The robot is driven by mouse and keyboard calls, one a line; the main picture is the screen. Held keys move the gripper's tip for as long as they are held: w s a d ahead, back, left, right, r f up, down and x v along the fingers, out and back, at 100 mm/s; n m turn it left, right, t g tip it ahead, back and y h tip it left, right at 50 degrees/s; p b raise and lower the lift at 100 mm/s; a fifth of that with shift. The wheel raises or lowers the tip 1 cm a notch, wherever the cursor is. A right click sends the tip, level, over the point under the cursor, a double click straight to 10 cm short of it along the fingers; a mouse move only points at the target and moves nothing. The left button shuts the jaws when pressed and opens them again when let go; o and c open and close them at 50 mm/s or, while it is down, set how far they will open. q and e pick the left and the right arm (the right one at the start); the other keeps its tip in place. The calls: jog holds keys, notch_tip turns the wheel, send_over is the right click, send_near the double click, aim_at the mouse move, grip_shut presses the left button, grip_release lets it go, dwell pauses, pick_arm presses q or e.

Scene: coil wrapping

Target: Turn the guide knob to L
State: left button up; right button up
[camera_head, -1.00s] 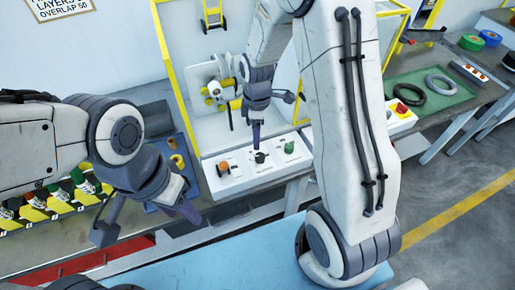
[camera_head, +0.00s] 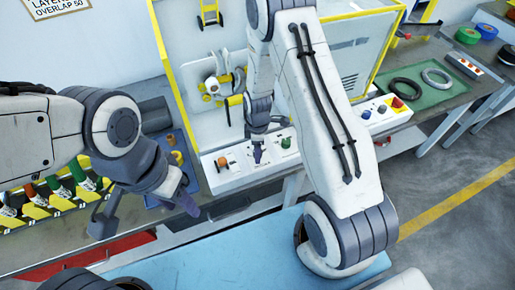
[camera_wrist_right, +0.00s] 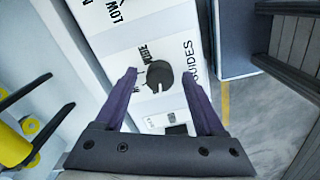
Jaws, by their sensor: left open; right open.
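The black guide knob (camera_wrist_right: 158,76) sits on the white control panel (camera_wrist_right: 125,40), with "GUIDES" lettering to its right in the right wrist view. Other small lettering around it is hard to read, and I cannot tell which mark it points to. My right gripper (camera_wrist_right: 162,83) is open, with one purple finger on each side of the knob; I cannot tell whether they touch it. In the head view my right gripper (camera_head: 258,154) is over the panel's middle and hides the knob. My left gripper (camera_head: 145,214) is open and empty, left of the panel.
An orange knob (camera_head: 222,162) and a green knob (camera_head: 288,143) flank the middle of the panel. A yellow-framed machine (camera_head: 178,85) stands behind it. Colourful rolls stand in a rack (camera_head: 40,207) at left. A green mat (camera_head: 425,93) with coils lies at right.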

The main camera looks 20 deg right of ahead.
jog(key=shift+c, duration=0.4)
grip_shut()
jog(key=shift+m, duration=0.3)
jog(key=m+b, duration=0.1)
jog(key=m, duration=0.2)
jog(key=shift+m, duration=0.3)
jog(key=m, duration=0.4)
jog(key=shift+m+b, duration=0.3)
jog(key=shift+b, duration=0.05)
jog(key=m, duration=0.4)
jog(key=shift+m+b, duration=0.3)
jog(key=shift+m, duration=2.1)
